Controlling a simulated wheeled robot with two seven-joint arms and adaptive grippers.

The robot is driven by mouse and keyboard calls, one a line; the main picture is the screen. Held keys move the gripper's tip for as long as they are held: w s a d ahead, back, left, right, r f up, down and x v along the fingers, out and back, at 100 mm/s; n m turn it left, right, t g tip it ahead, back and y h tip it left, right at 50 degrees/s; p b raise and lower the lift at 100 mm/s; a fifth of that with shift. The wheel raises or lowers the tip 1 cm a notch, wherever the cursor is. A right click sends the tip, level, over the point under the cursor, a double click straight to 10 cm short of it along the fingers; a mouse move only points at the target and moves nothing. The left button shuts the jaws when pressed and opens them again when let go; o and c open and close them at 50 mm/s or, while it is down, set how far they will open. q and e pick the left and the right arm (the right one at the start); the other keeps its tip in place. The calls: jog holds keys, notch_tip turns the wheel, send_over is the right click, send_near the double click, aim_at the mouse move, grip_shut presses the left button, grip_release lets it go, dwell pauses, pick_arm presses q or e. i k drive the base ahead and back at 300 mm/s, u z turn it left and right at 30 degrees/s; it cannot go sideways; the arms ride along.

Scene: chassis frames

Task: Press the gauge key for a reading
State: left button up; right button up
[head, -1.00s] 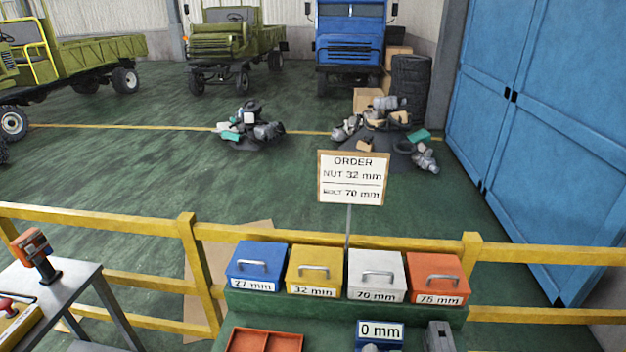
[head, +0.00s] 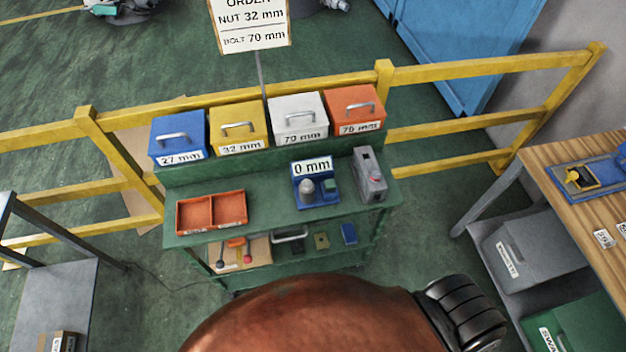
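The gauge (head: 323,197) is a blue device on the top of the green bench, with a raised display (head: 312,168) reading 0 mm. On its base are a rounded grey piece (head: 307,187) and a small green block (head: 331,186), which may be the key; they are too small to tell surely. Nothing of mine touches the gauge. Neither of my grippers can be made out in the head view.
Blue (head: 178,137), yellow (head: 238,128), white (head: 298,117) and orange (head: 355,108) lidded boxes stand behind the gauge. An empty orange two-compartment tray (head: 211,211) is left of it, a grey device (head: 370,175) right. A wooden table (head: 590,155) stands at far right.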

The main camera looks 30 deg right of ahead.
aim_at(330, 185)
jog(key=u, duration=0.9)
jog(key=i, duration=0.65)
jog(key=z, duration=2.55)
